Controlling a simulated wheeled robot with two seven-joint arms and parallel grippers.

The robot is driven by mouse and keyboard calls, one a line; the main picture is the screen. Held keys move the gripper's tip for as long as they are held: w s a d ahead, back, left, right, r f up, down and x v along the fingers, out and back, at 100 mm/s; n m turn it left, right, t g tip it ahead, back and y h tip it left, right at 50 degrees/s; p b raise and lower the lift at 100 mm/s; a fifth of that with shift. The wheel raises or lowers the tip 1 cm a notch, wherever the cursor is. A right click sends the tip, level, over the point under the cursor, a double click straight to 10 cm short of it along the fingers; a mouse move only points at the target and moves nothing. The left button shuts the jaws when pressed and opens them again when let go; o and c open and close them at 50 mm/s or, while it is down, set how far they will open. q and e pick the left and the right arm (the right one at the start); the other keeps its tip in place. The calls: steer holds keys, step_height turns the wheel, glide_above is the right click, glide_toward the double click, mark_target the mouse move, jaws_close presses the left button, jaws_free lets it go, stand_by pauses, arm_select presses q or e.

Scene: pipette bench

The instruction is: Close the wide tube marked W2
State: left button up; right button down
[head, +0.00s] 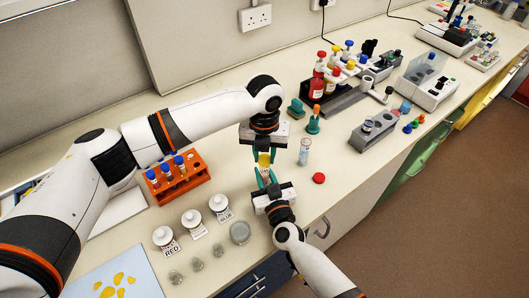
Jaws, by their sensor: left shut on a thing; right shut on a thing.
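A tube (266,174) with a yellow cap (264,158) at its top is between my two grippers above the counter. My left gripper (264,155) comes from behind and is shut on the yellow cap. My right gripper (266,176) comes from the front and is shut on the tube body below it. Whether the cap is fully seated is too small to tell. An open clear tube (304,151) stands on the counter to the right, with a red cap (318,178) lying near it. No W2 mark is readable on either tube.
An orange rack (178,180) with several blue-capped tubes stands left. White-lidded jars (191,218) and glass dishes (240,232) sit at the front. A grey rack (372,130) and red bottles (317,88) stand right and behind. The counter around the red cap is clear.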

arm_select(q)
steer(key=m, duration=0.9)
steer(key=o, duration=0.9)
steer(key=shift+r, duration=2.3)
steer(key=shift+c, duration=0.2)
